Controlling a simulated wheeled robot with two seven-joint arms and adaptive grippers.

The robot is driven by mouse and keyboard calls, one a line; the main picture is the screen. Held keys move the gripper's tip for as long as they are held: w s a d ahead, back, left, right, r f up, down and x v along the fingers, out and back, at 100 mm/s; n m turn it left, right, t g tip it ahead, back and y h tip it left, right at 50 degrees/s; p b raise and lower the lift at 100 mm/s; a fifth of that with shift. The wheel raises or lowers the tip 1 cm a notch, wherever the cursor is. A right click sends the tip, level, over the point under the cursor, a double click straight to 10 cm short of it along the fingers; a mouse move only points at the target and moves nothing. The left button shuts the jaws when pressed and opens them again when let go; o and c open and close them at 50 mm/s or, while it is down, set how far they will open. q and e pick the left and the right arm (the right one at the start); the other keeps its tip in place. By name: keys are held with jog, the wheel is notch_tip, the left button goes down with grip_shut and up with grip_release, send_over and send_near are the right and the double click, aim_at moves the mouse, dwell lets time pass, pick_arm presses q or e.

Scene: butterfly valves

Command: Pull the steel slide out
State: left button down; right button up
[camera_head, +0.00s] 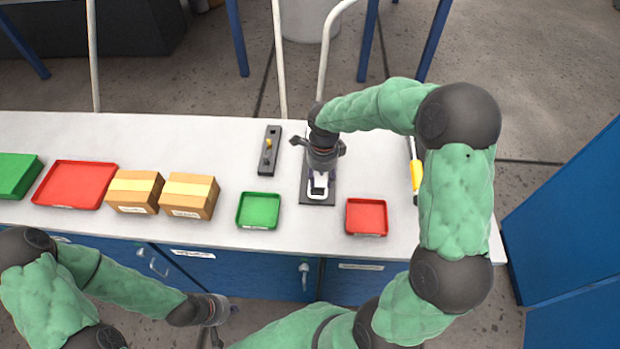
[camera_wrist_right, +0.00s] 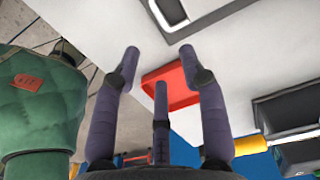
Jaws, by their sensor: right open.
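A dark base plate (camera_head: 318,202) lies on the white bench, with a pale, loop-shaped part (camera_head: 317,193) on it that looks like the steel slide. My right gripper (camera_head: 320,172) hangs over this plate and hides part of it. In the right wrist view its fingers (camera_wrist_right: 160,52) are spread with nothing between them. There, a grey plate (camera_wrist_right: 215,12) with a pale part (camera_wrist_right: 168,12) on it shows at the top, beyond the fingertips. My left gripper (camera_head: 217,312) is low in front of the bench, away from the plate; its fingers are too unclear to read.
A red tray (camera_head: 366,217) stands right of the plate and a green tray (camera_head: 258,211) left of it. A dark plate with a yellow knob (camera_head: 268,150) lies behind. Cardboard boxes (camera_head: 190,195) and a larger red tray (camera_head: 75,185) are further left. A yellow-handled tool (camera_head: 416,176) lies right.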

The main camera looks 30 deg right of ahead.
aim_at(320, 198)
notch_tip(320, 198, down, 10)
jog(key=shift+f+b, duration=0.2)
jog(key=shift+b, duration=0.4)
jog(key=shift+c, duration=0.3)
grip_shut()
